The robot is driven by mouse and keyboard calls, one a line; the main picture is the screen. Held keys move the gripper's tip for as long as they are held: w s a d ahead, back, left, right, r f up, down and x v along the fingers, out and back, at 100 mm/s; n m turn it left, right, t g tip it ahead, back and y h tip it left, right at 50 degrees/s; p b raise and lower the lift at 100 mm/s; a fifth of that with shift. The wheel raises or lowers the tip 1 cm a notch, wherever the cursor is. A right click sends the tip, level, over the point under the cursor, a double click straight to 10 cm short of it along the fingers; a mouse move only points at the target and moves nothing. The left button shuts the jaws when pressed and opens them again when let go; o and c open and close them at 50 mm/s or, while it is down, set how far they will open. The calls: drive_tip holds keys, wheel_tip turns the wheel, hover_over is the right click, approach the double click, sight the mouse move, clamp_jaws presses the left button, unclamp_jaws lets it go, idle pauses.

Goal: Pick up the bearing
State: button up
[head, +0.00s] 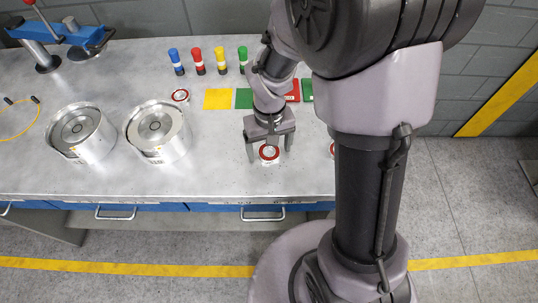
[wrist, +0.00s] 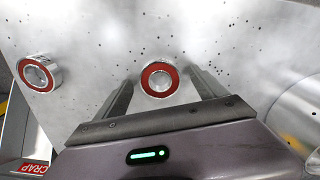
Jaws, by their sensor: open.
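A bearing (head: 268,153) with a red ring and a silver rim lies on the grey metal table (head: 225,175) near its front edge. My gripper (head: 268,158) is open above it, with its fingers pointing down on either side of the bearing in the head view. In the wrist view the same bearing (wrist: 160,80) shows between the two fingertips of my gripper (wrist: 160,80). I cannot tell whether the fingers touch it. A second bearing (wrist: 40,73) lies to the left in the wrist view; in the head view it is partly hidden behind my arm. A third bearing (head: 180,95) lies near the markers.
Two large metal drums (head: 158,132) stand left of my gripper. Blue, red, yellow and green markers (head: 220,62) stand at the back, with coloured cards (head: 218,99) before them. A blue clamp tool (head: 75,35) is at the far left. The table between drums and gripper is clear.

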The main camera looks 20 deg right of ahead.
drive_tip(key=c, duration=1.7)
drive_tip(key=shift+c, duration=0.2)
drive_tip(key=shift+r, duration=0.1)
